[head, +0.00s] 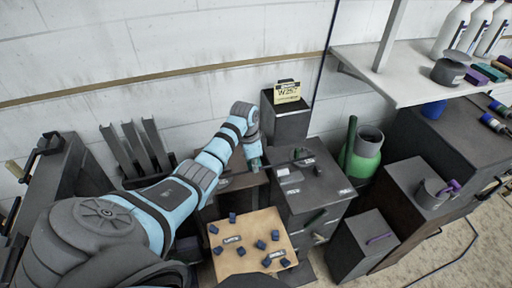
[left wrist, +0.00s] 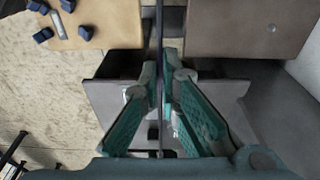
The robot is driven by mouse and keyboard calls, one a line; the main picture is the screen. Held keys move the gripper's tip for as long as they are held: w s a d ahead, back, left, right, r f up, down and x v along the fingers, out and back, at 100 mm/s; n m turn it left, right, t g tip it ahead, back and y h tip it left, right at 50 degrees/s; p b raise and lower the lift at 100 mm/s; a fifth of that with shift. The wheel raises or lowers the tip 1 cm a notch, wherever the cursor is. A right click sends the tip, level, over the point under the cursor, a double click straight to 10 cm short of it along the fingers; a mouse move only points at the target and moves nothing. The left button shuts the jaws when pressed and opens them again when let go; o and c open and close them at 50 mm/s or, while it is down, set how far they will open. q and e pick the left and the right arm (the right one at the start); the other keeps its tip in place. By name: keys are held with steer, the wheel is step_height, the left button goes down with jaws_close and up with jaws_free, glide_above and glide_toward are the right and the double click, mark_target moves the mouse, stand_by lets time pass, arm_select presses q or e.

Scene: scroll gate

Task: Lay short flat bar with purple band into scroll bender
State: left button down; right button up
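My left gripper (head: 256,163) reaches in from the left, over the gap between a low dark bench and a grey cabinet. In the left wrist view its two teal fingers (left wrist: 164,72) are close together on a thin dark flat bar (left wrist: 160,30), seen edge-on between the fingertips. No purple band shows on this bar in either view. On the grey cabinet top (head: 325,193) are small labelled metal fixtures (head: 290,177); I cannot tell which is the scroll bender. My right gripper is not in view.
A wooden board (head: 240,222) with several dark blue blocks lies in front. A grey box (head: 360,255) with a purple mark and a cup (head: 430,193) with purple-ended items are at right. A W257 sign (head: 287,92) stands behind.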

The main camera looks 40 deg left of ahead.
arm_select(q)
step_height(320, 180, down, 7)
steer(key=b, duration=0.5)
steer(key=shift+w+d+b, duration=0.2)
steer(key=shift+b, duration=0.15)
steer(key=shift+r, duration=0.15)
steer(key=shift+p, duration=0.5)
